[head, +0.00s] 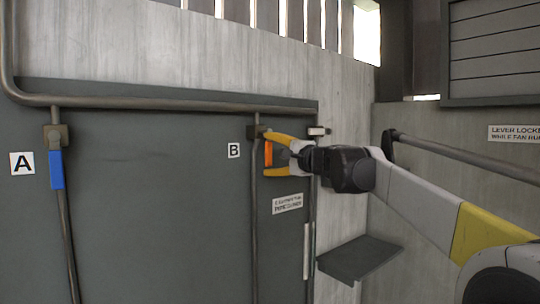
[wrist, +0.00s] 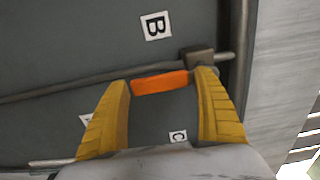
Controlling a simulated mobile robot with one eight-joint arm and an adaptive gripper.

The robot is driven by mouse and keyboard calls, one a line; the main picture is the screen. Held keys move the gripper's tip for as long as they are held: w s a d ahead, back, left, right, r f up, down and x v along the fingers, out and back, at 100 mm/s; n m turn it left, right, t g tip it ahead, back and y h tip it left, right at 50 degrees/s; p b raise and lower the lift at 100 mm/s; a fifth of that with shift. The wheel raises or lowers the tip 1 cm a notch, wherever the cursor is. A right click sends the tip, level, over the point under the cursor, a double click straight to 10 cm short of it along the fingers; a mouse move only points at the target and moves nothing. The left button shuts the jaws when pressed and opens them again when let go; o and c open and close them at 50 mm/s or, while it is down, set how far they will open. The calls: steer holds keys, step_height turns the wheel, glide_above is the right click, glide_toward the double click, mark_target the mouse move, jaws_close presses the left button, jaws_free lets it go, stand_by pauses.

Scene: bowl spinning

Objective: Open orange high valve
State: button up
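The orange valve handle (wrist: 160,83) hangs down along the pipe beside the B label, below its dark valve body (wrist: 199,57). In the head view the orange handle (head: 268,154) shows between the yellow fingers of my gripper (head: 267,155). My gripper (wrist: 165,80) is open, one finger near the handle's upper end and one near its lower end. The handle's length spans most of the gap between the fingertips. I cannot tell whether either finger touches it.
A blue valve handle (head: 56,169) hangs on the left pipe beside the A label (head: 22,163). A dark shelf (head: 360,258) juts out below my arm. A rail (head: 465,158) runs along the right wall.

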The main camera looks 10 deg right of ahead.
steer(key=shift+o, duration=0.3)
steer(key=v, duration=1.2)
steer(key=s+a+f+n+g+h+b, duration=0.15)
steer(key=s+f+b, duration=0.4)
steer(key=f, duration=0.65)
steer(key=s+a+f+n+g+b, duration=0.2)
steer(key=s+a+f+n+b, duration=0.15)
steer(key=f+b, duration=0.6)
steer(key=s+a+f+n+g+h+b, duration=0.1)
steer(key=s+a+f+g+b, duration=0.35)
steer(key=f, duration=1.05)
steer(key=s+d+f+n+h+b, duration=0.2)
steer(key=s+f+b, duration=0.4)
steer(key=f, duration=0.8)
steer(key=s+d+f+n+h+b, duration=0.2)
steer(key=s+d+f+b, duration=0.2)
steer(key=f, duration=1)
steer(key=s+d+f+n+h+b, duration=0.2)
steer(key=s+f+b, duration=0.7)
steer(key=f, duration=0.6)
steer(key=shift+s+d+g, duration=0.3)
steer(key=shift+s+d, duration=0.3)
steer(key=shift+s, duration=0.3)
steer(key=shift+f, duration=0.1)
